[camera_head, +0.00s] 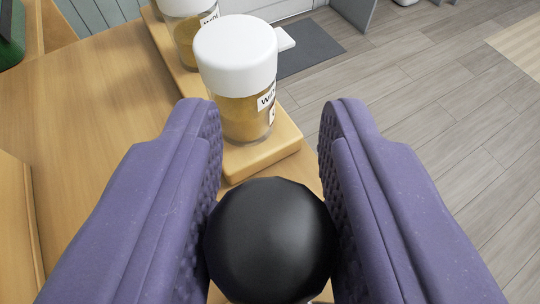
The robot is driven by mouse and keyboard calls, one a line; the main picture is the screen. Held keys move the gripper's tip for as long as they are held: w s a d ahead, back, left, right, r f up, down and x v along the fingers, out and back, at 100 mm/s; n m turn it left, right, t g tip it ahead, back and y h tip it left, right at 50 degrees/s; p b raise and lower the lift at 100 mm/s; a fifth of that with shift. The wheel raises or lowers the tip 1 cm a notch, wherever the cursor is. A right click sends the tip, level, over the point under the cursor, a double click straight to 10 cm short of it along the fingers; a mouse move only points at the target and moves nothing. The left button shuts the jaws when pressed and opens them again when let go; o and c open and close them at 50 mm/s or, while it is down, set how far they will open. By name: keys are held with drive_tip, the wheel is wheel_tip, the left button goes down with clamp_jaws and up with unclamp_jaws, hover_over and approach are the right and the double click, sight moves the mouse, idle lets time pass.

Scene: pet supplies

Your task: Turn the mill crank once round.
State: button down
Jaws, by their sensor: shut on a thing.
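A round black knob (270,238), which looks like the handle of the mill crank, is at the bottom middle of the view. My gripper (271,125) has two purple padded fingers, one on each side of the knob. The fingers are shut on it, and their tips reach forward past it. The crank arm and the body of the mill are hidden below the knob and the fingers.
A jar (237,75) with a white lid stands on a wooden rack just beyond my fingertips. Another jar (186,30) stands behind it. The wooden counter (100,85) extends left. Open floor (440,100) and a dark mat (308,50) lie right.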

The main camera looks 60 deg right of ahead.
sight(263, 267)
drive_tip(key=c, duration=0.8)
unclamp_jaws()
drive_tip(key=v, duration=0.7)
drive_tip(key=shift+s+a+r, duration=0.2)
drive_tip(key=shift+a, duration=0.1)
